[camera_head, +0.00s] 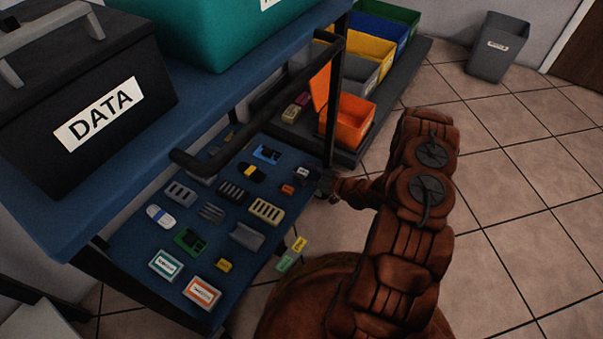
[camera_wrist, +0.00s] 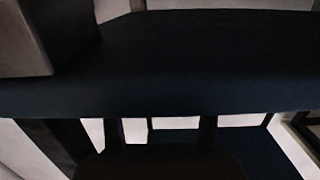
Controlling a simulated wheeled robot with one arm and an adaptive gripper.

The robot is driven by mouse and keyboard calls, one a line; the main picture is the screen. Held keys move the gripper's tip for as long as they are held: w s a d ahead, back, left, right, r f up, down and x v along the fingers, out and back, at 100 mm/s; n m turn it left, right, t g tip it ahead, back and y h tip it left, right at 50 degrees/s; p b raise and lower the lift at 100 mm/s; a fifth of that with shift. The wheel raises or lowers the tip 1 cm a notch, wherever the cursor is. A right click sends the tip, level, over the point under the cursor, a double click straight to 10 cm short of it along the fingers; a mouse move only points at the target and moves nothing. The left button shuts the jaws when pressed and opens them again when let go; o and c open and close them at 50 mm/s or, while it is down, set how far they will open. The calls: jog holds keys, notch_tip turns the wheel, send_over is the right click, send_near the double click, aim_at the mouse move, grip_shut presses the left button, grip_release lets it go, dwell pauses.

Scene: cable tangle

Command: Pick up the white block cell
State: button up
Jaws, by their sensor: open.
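Several small parts lie on the blue lower shelf (camera_head: 130,243) in the head view. A cream-white slotted block (camera_head: 267,211) lies right of its middle, and a white rounded piece with a blue end (camera_head: 160,216) lies at its left. I cannot tell for certain which is the white block cell. My gripper (camera_head: 325,186) is at the shelf's right edge, beside the rack post, apart from both pieces. Its fingers are small and partly hidden there. In the wrist view its two dark fingers (camera_wrist: 160,133) stand apart with nothing between them; no white block shows there.
The blue upper shelf (camera_head: 215,100) and its dark rail (camera_head: 245,122) overhang the lower shelf. A black DATA case (camera_head: 75,105) and a teal bin (camera_head: 220,30) stand on top. An orange bin (camera_head: 350,118) stands behind.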

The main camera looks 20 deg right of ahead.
grip_shut()
dwell(0.5)
